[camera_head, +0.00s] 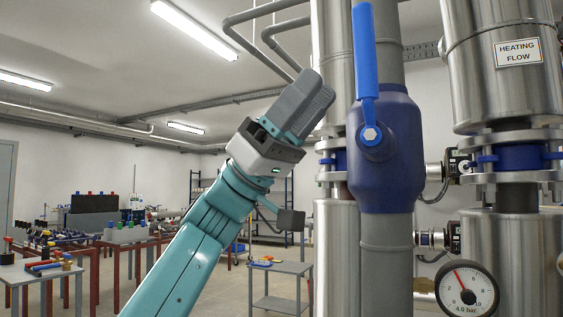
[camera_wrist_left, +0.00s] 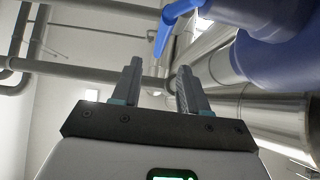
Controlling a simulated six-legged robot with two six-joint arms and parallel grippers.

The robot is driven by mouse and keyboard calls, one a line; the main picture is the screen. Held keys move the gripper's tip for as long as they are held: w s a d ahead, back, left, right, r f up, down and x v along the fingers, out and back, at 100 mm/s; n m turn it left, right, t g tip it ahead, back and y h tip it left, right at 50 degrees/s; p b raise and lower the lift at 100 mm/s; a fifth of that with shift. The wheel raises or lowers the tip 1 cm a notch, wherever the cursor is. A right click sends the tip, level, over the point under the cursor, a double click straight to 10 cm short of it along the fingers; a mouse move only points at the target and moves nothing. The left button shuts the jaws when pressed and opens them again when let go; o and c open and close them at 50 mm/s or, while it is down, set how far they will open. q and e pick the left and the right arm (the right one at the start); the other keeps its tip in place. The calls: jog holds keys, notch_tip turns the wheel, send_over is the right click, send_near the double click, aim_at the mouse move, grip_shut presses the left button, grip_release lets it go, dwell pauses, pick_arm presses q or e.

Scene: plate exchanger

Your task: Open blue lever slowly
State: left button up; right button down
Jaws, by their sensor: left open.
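The blue lever (camera_head: 364,52) stands upright on the dark blue valve body (camera_head: 391,185), its lower end bolted to the valve's front. My left gripper (camera_head: 317,92) is just left of the lever, apart from it, and points up and to the right. In the left wrist view, the gripper (camera_wrist_left: 159,70) has its two fingers apart with nothing between them. The lever (camera_wrist_left: 166,35) shows beyond the fingertips there, with the valve body (camera_wrist_left: 275,50) at upper right. My right gripper is in neither view.
The valve sits on a grey vertical pipe (camera_head: 386,245) between thick metal-clad pipes (camera_head: 335,250) and (camera_head: 507,70). A pressure gauge (camera_head: 466,290) is at lower right. A small grey table (camera_head: 280,268) and workbenches stand behind. Open room lies left of my arm.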

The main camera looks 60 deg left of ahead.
pick_arm(q)
jog(key=b+v, duration=0.2)
jog(key=v, duration=0.4)
dwell(0.4)
